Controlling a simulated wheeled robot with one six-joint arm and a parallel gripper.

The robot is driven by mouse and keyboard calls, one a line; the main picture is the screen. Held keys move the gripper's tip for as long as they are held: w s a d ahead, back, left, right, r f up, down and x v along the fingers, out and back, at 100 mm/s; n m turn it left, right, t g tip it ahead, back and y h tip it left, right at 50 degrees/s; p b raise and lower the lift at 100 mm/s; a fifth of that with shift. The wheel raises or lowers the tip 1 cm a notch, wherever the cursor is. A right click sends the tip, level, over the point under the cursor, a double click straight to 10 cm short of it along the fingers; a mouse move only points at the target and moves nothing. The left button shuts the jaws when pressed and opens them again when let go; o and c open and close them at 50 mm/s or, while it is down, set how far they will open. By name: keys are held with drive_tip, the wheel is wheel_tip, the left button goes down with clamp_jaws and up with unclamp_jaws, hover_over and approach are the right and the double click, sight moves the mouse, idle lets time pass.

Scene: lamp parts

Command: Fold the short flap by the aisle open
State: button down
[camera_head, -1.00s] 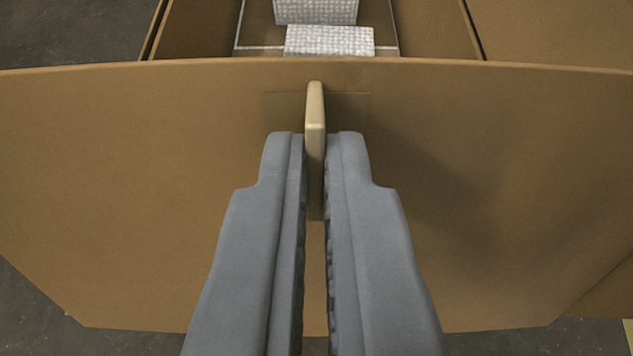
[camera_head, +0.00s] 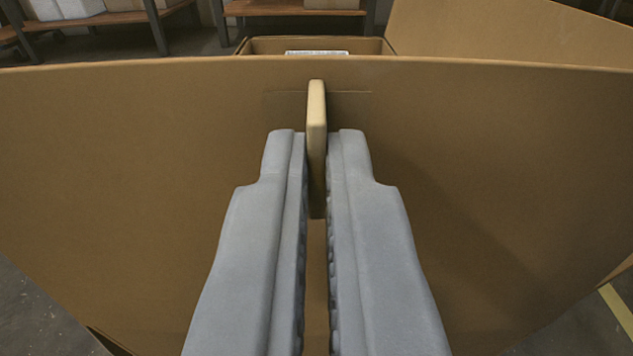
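A broad brown cardboard flap (camera_head: 150,170) spans the view in front of me. A thin tan tab (camera_head: 317,110) stands out from the flap's face near its top edge. My gripper (camera_head: 317,150) has its two grey fingers closed on this tab, one finger on each side. Beyond the flap's top edge, part of the brown box (camera_head: 260,46) shows, with a white textured item (camera_head: 317,52) barely visible inside. Most of the box is hidden behind the flap.
Another large cardboard panel (camera_head: 500,35) rises at the back right. Shelves with dark legs and wooden boards (camera_head: 290,8) stand at the back, with pale boxes (camera_head: 65,8) at the left. Grey floor with a yellow line (camera_head: 617,312) shows at the lower right.

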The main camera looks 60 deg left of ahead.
drive_tip(key=shift+s+d+f+t+y, duration=0.3)
drive_tip(key=shift+s+d+y, duration=0.15)
drive_tip(key=shift+d, duration=0.2)
drive_tip(key=shift+s+d+f+t+y, duration=0.2)
drive_tip(key=shift+s+d+f+y, duration=0.2)
drive_tip(key=shift+d, duration=0.25)
drive_tip(key=shift+r, duration=0.1)
drive_tip(key=c, duration=1.6)
unclamp_jaws()
drive_tip(key=shift+r, duration=0.1)
drive_tip(key=shift+r, duration=4.95)
